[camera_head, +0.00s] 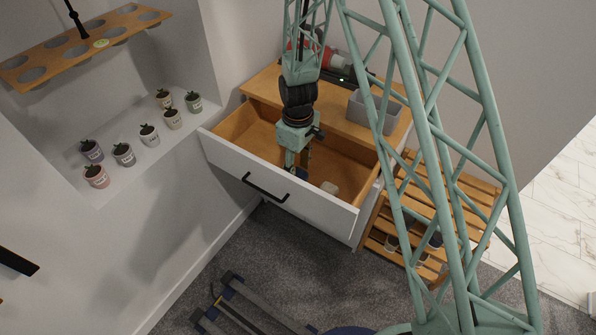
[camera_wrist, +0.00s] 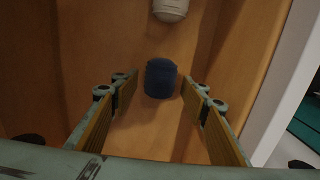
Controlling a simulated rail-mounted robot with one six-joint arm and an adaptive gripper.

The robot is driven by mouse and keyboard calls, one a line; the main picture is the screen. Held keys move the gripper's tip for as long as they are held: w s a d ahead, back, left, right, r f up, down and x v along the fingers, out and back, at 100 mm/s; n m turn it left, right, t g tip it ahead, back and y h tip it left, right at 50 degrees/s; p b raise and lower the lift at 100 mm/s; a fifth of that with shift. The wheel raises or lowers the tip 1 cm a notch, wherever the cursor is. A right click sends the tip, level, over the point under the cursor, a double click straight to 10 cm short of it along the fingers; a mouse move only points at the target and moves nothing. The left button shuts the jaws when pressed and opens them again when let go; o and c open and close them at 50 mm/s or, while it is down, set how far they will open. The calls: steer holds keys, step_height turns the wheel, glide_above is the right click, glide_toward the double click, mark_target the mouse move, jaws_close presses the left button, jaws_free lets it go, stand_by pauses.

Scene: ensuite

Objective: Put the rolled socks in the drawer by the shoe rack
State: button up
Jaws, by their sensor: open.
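The white-fronted drawer (camera_head: 325,213) with a wooden inside is pulled open beside the slatted wooden shoe rack (camera_head: 470,190). In the wrist view, a dark blue roll (camera_wrist: 160,78), which looks like rolled socks, rests on the drawer floor (camera_wrist: 140,135). A cream roll (camera_wrist: 171,9) lies farther off, and it also shows in the head view (camera_head: 329,188). My gripper (camera_head: 297,166) points down inside the drawer. In the wrist view its fingers (camera_wrist: 163,92) are open, with the blue roll between and just beyond the tips, apparently untouched.
A grey bin (camera_head: 372,110) and a dark device with red parts stand on the dresser top (camera_head: 262,86). Several small potted plants (camera_head: 149,134) line the wall niche at left. Shoes or pots sit on the rack's lower shelf. The drawer's side walls are close around my gripper.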

step_height(320, 180, up, 11)
steer(key=p, duration=0.2)
stand_by(0.5)
stand_by(0.6)
steer(key=shift+r, duration=0.1)
step_height(320, 180, up, 18)
steer(key=r+m+t, duration=0.1)
steer(key=m, duration=0.2)
glide_above(298, 171)
steer(key=s+d, duration=0.5)
steer(key=d, duration=0.2)
steer(key=s+d+r+m+t, duration=0.1)
steer(key=s+d+r, duration=0.1)
steer(key=s+r, duration=0.3)
steer(key=s+d+r+m, duration=0.1)
steer(key=s+d+r, duration=0.2)
steer(key=r, duration=0.3)
steer(key=s+d+r+m, duration=0.2)
steer(key=s+r, duration=0.1)
steer(key=s, duration=0.6)
steer(key=s+d+r+m+t, duration=0.1)
steer(key=s+d+r+m, duration=0.1)
steer(key=s, duration=0.7)
steer(key=s+d+r+m, duration=0.2)
steer(key=s+r, duration=0.4)
steer(key=s, duration=0.3)
steer(key=shift+d+r+t, duration=0.25)
steer(key=shift+d+t, duration=0.15)
steer(key=shift+d, duration=0.5)
